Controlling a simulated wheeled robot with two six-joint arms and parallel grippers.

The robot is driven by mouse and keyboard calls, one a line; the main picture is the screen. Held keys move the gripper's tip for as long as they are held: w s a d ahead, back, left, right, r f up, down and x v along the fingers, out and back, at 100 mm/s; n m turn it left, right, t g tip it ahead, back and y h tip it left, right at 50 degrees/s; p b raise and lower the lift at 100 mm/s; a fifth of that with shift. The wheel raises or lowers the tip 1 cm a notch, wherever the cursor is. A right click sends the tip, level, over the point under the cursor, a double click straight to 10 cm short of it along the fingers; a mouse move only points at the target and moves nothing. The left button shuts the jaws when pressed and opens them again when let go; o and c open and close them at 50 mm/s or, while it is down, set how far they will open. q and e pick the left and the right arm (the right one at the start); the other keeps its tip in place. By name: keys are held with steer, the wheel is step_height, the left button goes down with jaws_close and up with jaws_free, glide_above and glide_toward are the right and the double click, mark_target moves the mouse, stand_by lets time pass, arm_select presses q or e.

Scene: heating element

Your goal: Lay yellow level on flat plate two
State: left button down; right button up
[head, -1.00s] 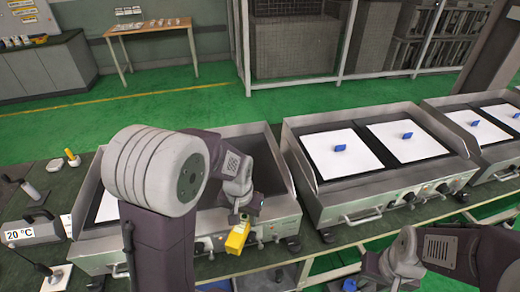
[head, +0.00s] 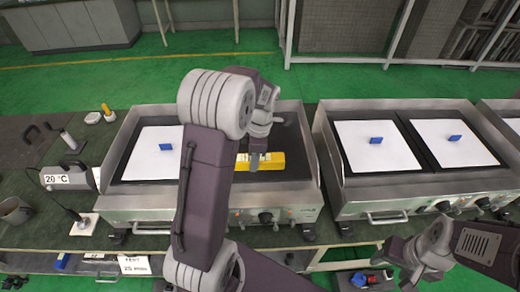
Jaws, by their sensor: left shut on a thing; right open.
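The yellow level (head: 272,161) is at the dark right-hand plate (head: 292,137) of the left griddle (head: 312,196), roughly level and running left to right. I cannot tell whether it touches the plate. My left gripper (head: 254,160) is shut on the level from above, and my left arm hides part of the plate and the level's left end. My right gripper (head: 412,275) is open, low at the right in front of the bench, away from the level.
A white sheet (head: 150,140) with a blue handle (head: 165,147) covers the left griddle's left plate. The second griddle (head: 345,195) has two similar sheets.

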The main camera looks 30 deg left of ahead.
arm_select(q)
steer(key=w+a+f, duration=0.1)
steer(key=w+f, duration=0.1)
steer(key=w, duration=0.1)
steer(key=w+a+f+p, duration=0.1)
steer(key=w+f, duration=0.1)
steer(key=w, duration=0.2)
steer(key=w+a+f, duration=0.1)
steer(key=w+f, duration=0.2)
steer(key=w, duration=0.1)
steer(key=shift+w+a+p, duration=0.1)
steer(key=shift+a+p, duration=0.2)
steer(key=shift+p, duration=0.05)
step_height(320, 180, down, 4)
steer(key=shift+f, duration=0.1)
steer(key=shift+f, duration=0.1)
steer(key=c, duration=0.9)
jaws_free()
